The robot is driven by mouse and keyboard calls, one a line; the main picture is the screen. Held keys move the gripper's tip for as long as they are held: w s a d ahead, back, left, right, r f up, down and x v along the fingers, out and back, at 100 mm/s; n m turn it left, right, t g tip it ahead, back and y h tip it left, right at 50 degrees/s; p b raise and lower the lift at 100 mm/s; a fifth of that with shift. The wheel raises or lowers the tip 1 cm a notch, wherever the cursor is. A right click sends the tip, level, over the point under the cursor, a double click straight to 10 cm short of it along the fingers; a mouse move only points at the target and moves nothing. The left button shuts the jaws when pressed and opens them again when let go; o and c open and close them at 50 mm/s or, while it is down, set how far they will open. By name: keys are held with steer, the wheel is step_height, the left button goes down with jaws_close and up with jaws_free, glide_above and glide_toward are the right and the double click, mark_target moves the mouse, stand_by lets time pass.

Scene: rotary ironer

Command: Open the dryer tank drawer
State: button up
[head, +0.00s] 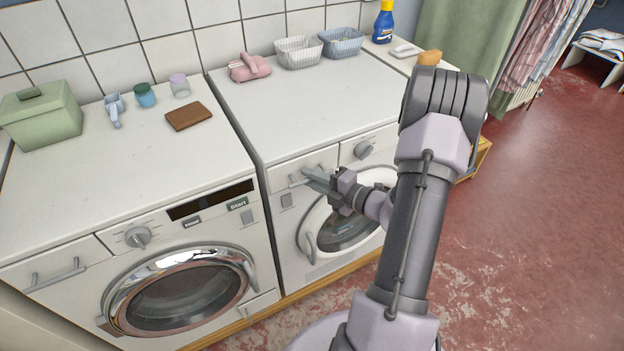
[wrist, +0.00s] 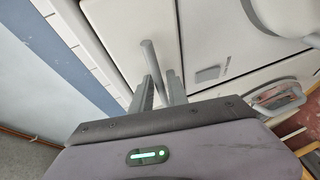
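The dryer (head: 315,90) is the right-hand white machine with a round door. Its tank drawer (head: 288,172) is at the upper left of the front and looks shut, flush with the panel. A grey bar handle (head: 299,183) is on the drawer, partly hidden by my gripper. My gripper (head: 314,181) is at this handle. In the wrist view, the handle bar (wrist: 150,60) runs between the two fingers of my gripper (wrist: 161,80). The fingers look parted around the bar, with narrow gaps; contact is not clear.
A washer (head: 150,240) with its own drawer handle stands on the left. The dryer door (head: 345,225) lies just below my gripper. A pink item (head: 250,67) and baskets (head: 300,52) are on the dryer top. Red floor (head: 540,220) is open at right.

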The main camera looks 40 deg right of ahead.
steer(key=shift+c, duration=0.2)
jaws_close()
stand_by(1.1)
